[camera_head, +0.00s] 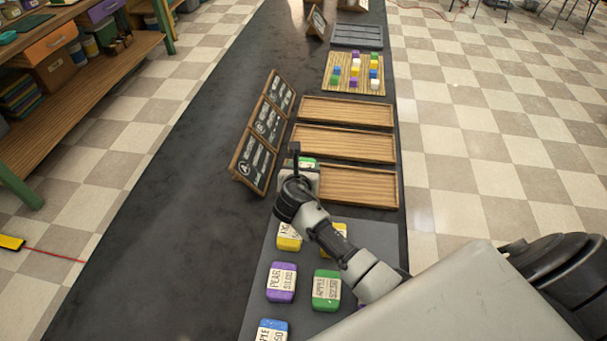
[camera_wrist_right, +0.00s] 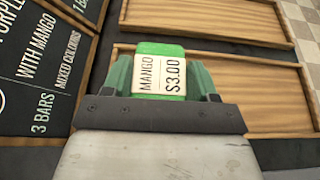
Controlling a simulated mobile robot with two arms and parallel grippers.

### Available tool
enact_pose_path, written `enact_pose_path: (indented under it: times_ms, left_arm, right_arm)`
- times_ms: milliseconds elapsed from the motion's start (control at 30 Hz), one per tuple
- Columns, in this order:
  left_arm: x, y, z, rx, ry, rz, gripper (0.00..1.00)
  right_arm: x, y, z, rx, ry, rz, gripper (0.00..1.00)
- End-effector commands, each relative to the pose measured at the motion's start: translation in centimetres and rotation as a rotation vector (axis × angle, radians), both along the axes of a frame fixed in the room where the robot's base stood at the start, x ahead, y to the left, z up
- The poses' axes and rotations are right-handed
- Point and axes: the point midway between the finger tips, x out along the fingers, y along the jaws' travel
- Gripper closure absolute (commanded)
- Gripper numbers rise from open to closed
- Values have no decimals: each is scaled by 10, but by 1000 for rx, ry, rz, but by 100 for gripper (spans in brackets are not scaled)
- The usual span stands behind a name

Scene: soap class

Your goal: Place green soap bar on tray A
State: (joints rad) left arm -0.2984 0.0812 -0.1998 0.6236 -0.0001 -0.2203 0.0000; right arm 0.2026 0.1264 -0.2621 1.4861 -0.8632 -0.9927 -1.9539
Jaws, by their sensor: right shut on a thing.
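My right gripper (camera_head: 304,168) is shut on a green soap bar (camera_head: 307,162), held at the left end of the nearest wooden tray, tray A (camera_head: 362,186). In the right wrist view, the green jaws (camera_wrist_right: 161,80) grip the bar (camera_wrist_right: 160,66) on both sides. Its white label reads MANGO $3.00. The tray's bare floor shows to the right of the bar in the wrist view (camera_wrist_right: 265,92). Tray A looks empty where visible. Another green bar (camera_head: 326,291), labelled APPLE, lies on the grey mat. My left gripper is out of view.
Two more empty wooden trays (camera_head: 342,142) lie beyond. A chalkboard sign (camera_head: 255,160) stands close on the left, with an A on its nearest panel. Yellow, purple (camera_head: 281,283) and blue bars lie on the mat (camera_head: 257,262). A board of coloured cubes (camera_head: 335,88) lies farther back.

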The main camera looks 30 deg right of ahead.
Motion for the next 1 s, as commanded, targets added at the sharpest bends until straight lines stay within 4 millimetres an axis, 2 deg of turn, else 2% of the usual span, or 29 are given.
enact_pose_path:
  times_ms: [33,100,467,500,633,1000]
  left_arm:
    - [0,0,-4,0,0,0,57]
    - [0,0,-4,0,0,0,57]
    - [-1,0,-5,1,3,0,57]
    - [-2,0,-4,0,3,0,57]
    - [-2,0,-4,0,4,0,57]
    - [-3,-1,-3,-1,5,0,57]
  right_arm:
    - [0,0,-10,1,2,-2,68]
    - [0,0,-16,0,0,-1,68]
    - [0,0,-19,0,-1,0,68]
    - [0,0,-18,1,-1,-1,36]
    - [0,0,-18,1,-1,0,16]
    - [-3,2,-13,0,0,0,16]
